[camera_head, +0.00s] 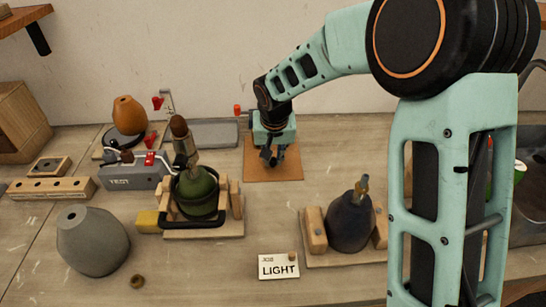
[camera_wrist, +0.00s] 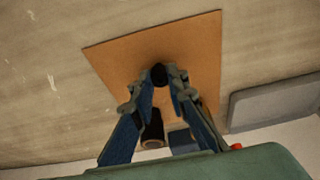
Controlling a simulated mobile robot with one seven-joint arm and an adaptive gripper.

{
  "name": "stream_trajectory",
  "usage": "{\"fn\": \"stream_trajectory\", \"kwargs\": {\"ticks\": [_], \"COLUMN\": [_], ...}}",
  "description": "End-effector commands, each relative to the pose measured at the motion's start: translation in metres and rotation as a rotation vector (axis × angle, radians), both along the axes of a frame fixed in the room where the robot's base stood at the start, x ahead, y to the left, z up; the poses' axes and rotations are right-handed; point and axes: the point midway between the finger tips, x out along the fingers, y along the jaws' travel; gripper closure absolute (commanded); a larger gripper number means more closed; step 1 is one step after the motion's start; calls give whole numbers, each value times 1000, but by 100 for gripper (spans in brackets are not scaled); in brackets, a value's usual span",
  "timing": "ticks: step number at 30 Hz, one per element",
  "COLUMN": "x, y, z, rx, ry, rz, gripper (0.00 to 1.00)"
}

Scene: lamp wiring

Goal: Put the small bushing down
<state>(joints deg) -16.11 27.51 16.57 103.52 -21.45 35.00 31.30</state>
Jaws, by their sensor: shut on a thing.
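My gripper (camera_head: 271,157) is low over the orange-brown mat (camera_head: 288,172) at the back middle of the bench. In the wrist view, its fingertips (camera_wrist: 160,80) are shut on a small dark round piece, which I take to be the small bushing (camera_wrist: 158,73). The mat (camera_wrist: 120,58) lies beneath it there. I cannot tell whether the piece touches the mat. In the head view the fingers hide the piece.
A dark cylinder with a tan end (camera_wrist: 153,131) shows between the fingers. A grey tray (camera_head: 208,133) lies left of the mat. A green lamp body (camera_head: 197,192) and a dark one (camera_head: 350,222) sit in wooden cradles nearer. A small brass ring (camera_head: 137,281) lies front left.

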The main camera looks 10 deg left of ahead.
Motion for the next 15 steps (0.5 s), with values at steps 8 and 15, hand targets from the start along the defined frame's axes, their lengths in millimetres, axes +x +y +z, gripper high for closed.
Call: {"fn": "stream_trajectory", "kwargs": {"ticks": [8, 15], "x": [0, 0], "y": [0, 0], "z": [-3, -3], "rx": [1, 0], "ry": [0, 0], "rz": [0, 0], "gripper": [75, 68]}}
